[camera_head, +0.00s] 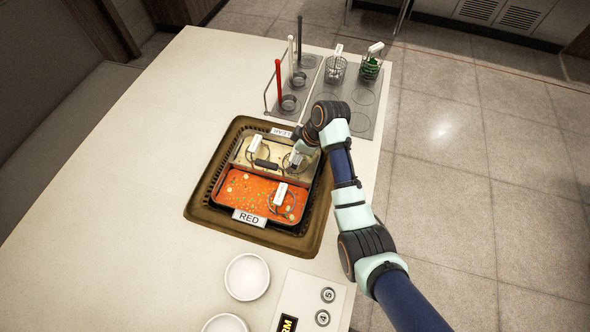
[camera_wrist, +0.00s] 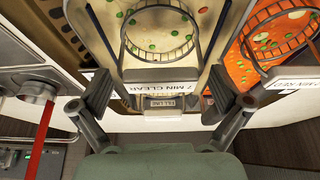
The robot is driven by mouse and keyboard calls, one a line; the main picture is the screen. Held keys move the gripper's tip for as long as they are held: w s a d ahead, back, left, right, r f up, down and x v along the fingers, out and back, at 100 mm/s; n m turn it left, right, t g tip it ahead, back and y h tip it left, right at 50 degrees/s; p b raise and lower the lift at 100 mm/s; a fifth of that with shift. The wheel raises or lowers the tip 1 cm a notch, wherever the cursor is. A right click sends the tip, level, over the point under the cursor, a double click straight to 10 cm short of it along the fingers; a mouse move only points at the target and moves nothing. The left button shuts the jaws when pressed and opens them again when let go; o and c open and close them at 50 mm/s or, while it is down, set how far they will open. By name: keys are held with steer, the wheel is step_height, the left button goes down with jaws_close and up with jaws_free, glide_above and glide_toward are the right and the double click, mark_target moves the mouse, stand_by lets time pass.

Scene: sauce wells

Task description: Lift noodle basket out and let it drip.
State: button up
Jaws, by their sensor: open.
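The noodle basket in the pale clear-broth well (camera_head: 240,156) is a wire ring basket (camera_wrist: 160,30) with green and pale bits inside its ring in the wrist view. Its white handle, marked "7 MIN CLEAR" (camera_wrist: 160,88), points toward my gripper. My gripper (camera_wrist: 160,98) is open, with one finger on each side of this handle and a visible gap on both sides. In the head view my gripper (camera_head: 298,157) is low over the right end of the clear well and partly hides what is beneath it. Another basket with a white handle (camera_head: 281,194) sits in the red-broth well (camera_head: 232,186).
The pot's brown rim (camera_head: 203,212) surrounds both wells. A rack (camera_head: 350,115) at the back holds ladles, including a red-handled one (camera_head: 279,80), and two more baskets (camera_head: 335,70). White bowls (camera_head: 247,277) and a control panel (camera_head: 312,300) are in front. The counter's left is clear.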

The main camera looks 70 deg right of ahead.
steer(key=x, duration=0.2)
steer(key=shift+w+f, duration=0.1)
steer(key=shift+f, duration=0.15)
steer(key=shift+r, duration=0.1)
steer(key=c, duration=1.1)
steer(key=shift+o, duration=0.2)
step_height(320, 180, up, 20)
steer(key=p, duration=0.6)
